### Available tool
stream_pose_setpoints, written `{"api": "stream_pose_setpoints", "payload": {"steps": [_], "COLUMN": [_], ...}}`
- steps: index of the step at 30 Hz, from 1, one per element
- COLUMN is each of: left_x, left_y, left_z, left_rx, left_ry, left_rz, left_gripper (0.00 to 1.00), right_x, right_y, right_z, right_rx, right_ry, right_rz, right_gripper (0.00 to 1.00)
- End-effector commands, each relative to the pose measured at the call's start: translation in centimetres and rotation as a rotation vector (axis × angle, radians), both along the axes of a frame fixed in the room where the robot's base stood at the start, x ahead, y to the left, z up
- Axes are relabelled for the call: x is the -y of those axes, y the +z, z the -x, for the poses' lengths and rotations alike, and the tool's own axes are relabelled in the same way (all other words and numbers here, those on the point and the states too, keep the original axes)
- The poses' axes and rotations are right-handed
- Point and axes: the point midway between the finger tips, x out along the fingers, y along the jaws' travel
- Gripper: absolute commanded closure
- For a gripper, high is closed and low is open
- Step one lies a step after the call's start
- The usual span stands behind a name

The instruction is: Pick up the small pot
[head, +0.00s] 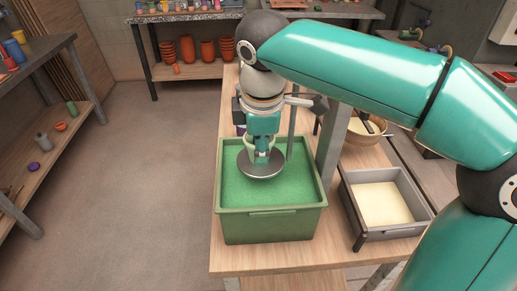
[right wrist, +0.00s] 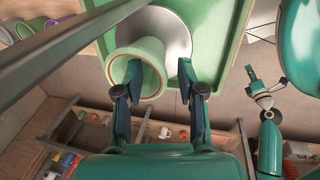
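The small pot is pale green with an orange-brown inner rim. In the right wrist view the pot (right wrist: 150,50) lies at upper left, against a round grey disc (right wrist: 178,45). My right gripper (right wrist: 160,78) is open there: one finger overlaps the pot's mouth, the other is apart from it on the right. Whether the first finger touches is unclear. In the head view my right gripper (head: 262,148) points down over the grey disc (head: 260,171), hiding most of the pot. My left gripper (right wrist: 262,90) seems to show small at right in the wrist view; its opening is unclear.
A green tub (head: 268,227) with green contents surrounds the disc; its walls are close. A grey tray (head: 392,232) with cream contents and a bowl (head: 370,138) stand to the right. A grey post (head: 333,140) rises beside the tub. Shelves with pots stand behind.

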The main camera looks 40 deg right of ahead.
Motion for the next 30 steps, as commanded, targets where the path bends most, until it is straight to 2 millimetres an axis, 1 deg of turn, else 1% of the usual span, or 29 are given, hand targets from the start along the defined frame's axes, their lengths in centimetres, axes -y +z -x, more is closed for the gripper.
{"api": "stream_pose_setpoints", "payload": {"steps": [1, 3, 10, 11, 15, 18, 30], "left_x": [0.0, 0.0, 0.0, 0.0, 0.0, 0.0, 0.0], "left_y": [-0.18, -0.21, -0.18, -0.18, -0.18, -0.18, -0.16], "left_z": [0.0, 0.0, 0.0, 0.0, 0.0, 0.0, 0.0], "left_rx": [0.0, 0.0, 0.0, 0.0, 0.0, 0.0, 0.0], "left_ry": [0.0, 0.0, 0.0, 0.0, 0.0, 0.0, 0.0], "left_rz": [0.0, 0.0, 0.0, 0.0, 0.0, 0.0, 0.0], "left_gripper": [1.0, 1.0, 1.0, 1.0, 1.0, 1.0, 1.0], "right_x": [0.12, 0.17, 0.18, 0.18, 0.19, 0.19, 0.19], "right_y": [-0.69, -1.11, -1.22, -1.22, -1.2, -1.19, -1.1], "right_z": [-0.06, -0.17, -0.2, -0.2, -0.19, -0.19, -0.21], "right_rx": [-0.003, -0.001, 0.0, 0.0, 0.0, 0.0, 0.001], "right_ry": [-0.001, -0.001, -0.001, -0.001, -0.001, -0.001, -0.001], "right_rz": [0.0, 0.0, 0.0, 0.0, 0.0, 0.0, 0.0], "right_gripper": [0.61, 0.61, 0.61, 0.63, 0.86, 1.0, 1.0]}}
